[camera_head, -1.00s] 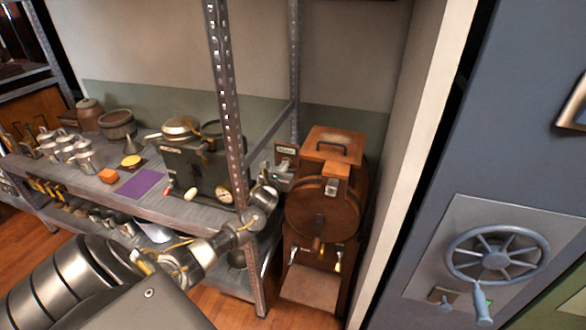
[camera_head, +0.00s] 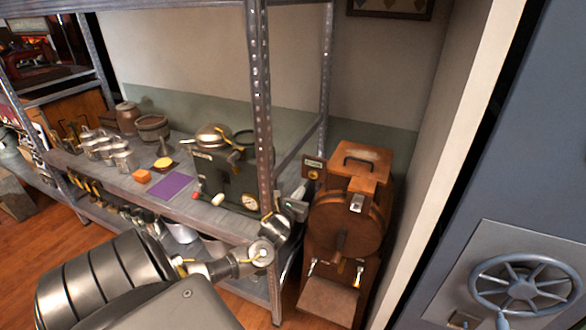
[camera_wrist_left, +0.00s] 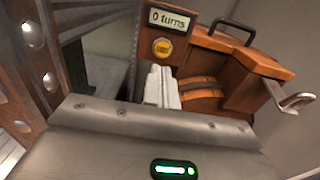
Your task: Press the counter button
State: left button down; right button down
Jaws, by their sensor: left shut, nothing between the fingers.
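The counter is a small wooden panel on the left of a brown wooden drum machine (camera_head: 350,225). In the left wrist view its display (camera_wrist_left: 168,19) reads "0 turns". The round yellow counter button (camera_wrist_left: 162,47) sits below the display; it is small in the head view (camera_head: 314,175). My left gripper (camera_head: 301,188) is shut and empty, with its pale fingers pointing up toward the panel. In the left wrist view the fingertips (camera_wrist_left: 161,72) appear just below the button; I cannot tell whether they touch the panel. My right gripper is not in view.
A perforated metal shelf post (camera_head: 262,110) stands close to the left of my gripper. The shelf holds a dark green machine (camera_head: 225,178), a purple mat (camera_head: 170,186) and several metal mugs. A blue panel with a handwheel (camera_head: 520,283) is at the right.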

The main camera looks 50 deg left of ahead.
pick_arm(q)
jog(key=v, duration=0.4)
jog(key=shift+s+d+f+b, duration=0.2)
jog(key=shift+d+b, duration=0.1)
jog(key=shift+b, duration=0.1)
jog(key=shift+w, duration=0.1)
dwell(0.5)
